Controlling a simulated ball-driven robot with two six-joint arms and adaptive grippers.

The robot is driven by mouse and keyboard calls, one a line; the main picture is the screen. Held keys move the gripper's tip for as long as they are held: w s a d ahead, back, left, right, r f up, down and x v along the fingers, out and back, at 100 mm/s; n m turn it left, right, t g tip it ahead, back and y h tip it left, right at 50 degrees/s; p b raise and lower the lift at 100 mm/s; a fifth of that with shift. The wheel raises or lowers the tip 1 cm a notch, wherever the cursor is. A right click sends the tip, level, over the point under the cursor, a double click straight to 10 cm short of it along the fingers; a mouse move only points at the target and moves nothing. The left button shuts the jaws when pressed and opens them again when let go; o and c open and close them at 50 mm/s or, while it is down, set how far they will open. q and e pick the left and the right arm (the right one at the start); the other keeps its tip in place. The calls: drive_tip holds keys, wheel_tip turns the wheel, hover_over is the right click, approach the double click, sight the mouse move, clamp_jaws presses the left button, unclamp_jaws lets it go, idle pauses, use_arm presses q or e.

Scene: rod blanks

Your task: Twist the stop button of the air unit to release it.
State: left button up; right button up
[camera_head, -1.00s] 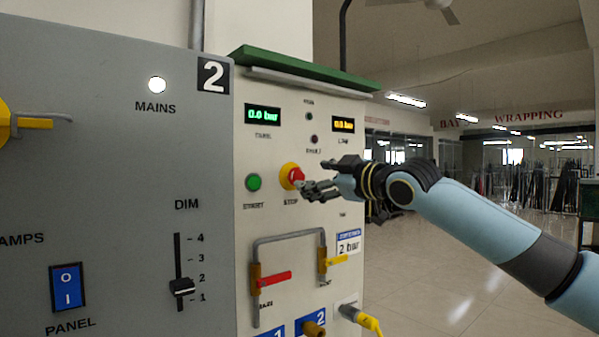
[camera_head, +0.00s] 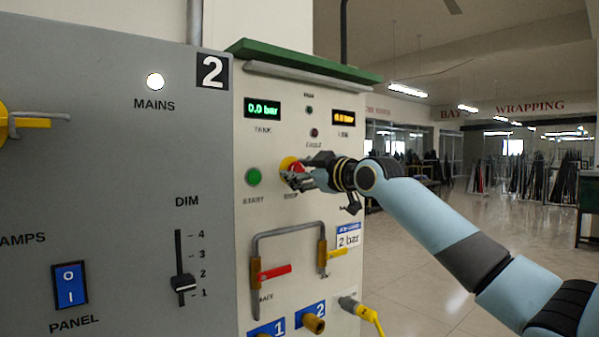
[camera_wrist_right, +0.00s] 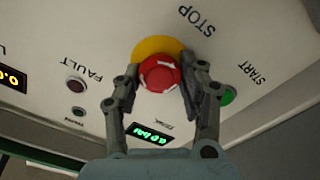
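The red stop button (camera_head: 290,165) sits on a yellow round base on the air unit's cream front panel (camera_head: 280,205), above the word STOP. My right gripper (camera_head: 293,174) is at the button and partly covers it in the head view. In the right wrist view, the red button (camera_wrist_right: 160,73) with pale arrow marks lies between the two fingers of my right gripper (camera_wrist_right: 160,84), one on each side. The fingers stand apart, close to the button's sides; I cannot tell whether they touch it. My left gripper is not in view.
A green start button (camera_head: 254,177) is left of the stop button. Below are a grey pipe with a red-handled valve (camera_head: 275,272) and a yellow-handled valve (camera_head: 336,252). The tank display (camera_head: 263,109) reads 0.0 bar. A grey panel (camera_head: 120,230) stands at left; the floor at right is open.

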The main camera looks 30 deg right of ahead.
drive_tip(key=c, duration=0.4)
drive_tip(key=shift+c, duration=0.3)
drive_tip(key=m+p, duration=0.2)
drive_tip(key=m, duration=0.1)
drive_tip(key=shift+s+r, duration=0.1)
drive_tip(key=shift+r, duration=0.05)
drive_tip(key=shift+s+r+m+p, duration=0.1)
drive_tip(key=shift+m+p, duration=1.35)
drive_tip(key=shift+m, duration=0.95)
drive_tip(key=o, duration=1.2)
drive_tip(key=shift+w, duration=0.35)
drive_tip(key=shift+s+f, duration=0.1)
drive_tip(key=shift+f, duration=0.1)
drive_tip(key=shift+s, duration=0.1)
